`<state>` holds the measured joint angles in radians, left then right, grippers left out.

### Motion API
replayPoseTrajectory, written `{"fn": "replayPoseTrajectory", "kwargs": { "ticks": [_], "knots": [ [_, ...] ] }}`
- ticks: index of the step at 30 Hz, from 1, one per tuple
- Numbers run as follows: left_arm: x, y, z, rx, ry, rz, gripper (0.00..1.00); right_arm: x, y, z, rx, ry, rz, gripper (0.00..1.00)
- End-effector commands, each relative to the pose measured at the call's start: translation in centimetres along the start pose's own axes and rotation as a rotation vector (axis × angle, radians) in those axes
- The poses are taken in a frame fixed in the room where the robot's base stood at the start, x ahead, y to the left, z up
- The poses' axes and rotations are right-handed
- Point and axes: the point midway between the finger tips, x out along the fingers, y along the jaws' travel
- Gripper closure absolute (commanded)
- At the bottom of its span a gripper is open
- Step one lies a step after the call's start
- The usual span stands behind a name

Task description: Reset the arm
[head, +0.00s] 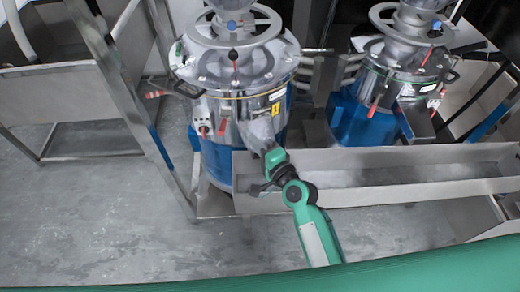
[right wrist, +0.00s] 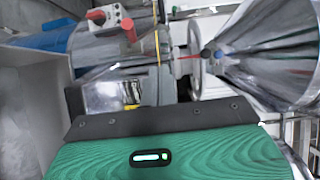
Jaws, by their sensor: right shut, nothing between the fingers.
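My right arm comes up from the bottom of the head view, green with dark joints. Its dark gripper (head: 260,188) is small there, in front of the left grinder near the left end of the metal trough. The gripper is shut and empty. The left grinder (head: 235,75) is a steel drum on a blue base. Its drum and red-knobbed switch box also show in the wrist view (right wrist: 115,45). My left gripper is not in view.
A second grinder (head: 400,75) stands at the right. The long metal trough (head: 400,188) runs rightward in front of both. A steel frame with a slanted leg (head: 125,80) and basin is at the left. Open grey floor (head: 90,220) lies at the lower left.

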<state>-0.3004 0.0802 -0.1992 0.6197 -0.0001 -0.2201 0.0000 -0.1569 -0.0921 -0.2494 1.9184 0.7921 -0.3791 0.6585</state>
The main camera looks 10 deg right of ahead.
Motion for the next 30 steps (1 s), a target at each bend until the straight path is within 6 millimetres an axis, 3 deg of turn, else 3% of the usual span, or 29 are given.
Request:
{"fn": "replayPoseTrajectory", "kwargs": {
  "ticks": [6, 14, 19, 23, 30],
  "knots": [
    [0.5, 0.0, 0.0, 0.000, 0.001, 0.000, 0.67, -1.9, 0.1, 0.0, 0.000, 0.000, 0.000, 1.00],
    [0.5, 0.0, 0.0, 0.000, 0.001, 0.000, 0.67, -2.1, 0.0, 0.0, -0.002, 0.000, 0.001, 1.00],
    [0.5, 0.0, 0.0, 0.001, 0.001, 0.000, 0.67, -3.8, 1.2, 0.5, -0.117, -0.046, 0.076, 1.00],
    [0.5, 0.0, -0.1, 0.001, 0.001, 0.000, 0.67, -7.7, 3.8, 1.1, -0.358, -0.147, 0.244, 1.00],
    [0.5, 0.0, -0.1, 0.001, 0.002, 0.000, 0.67, -18.0, 8.7, 0.2, -0.808, -0.388, 0.647, 1.00]
  ]
}}
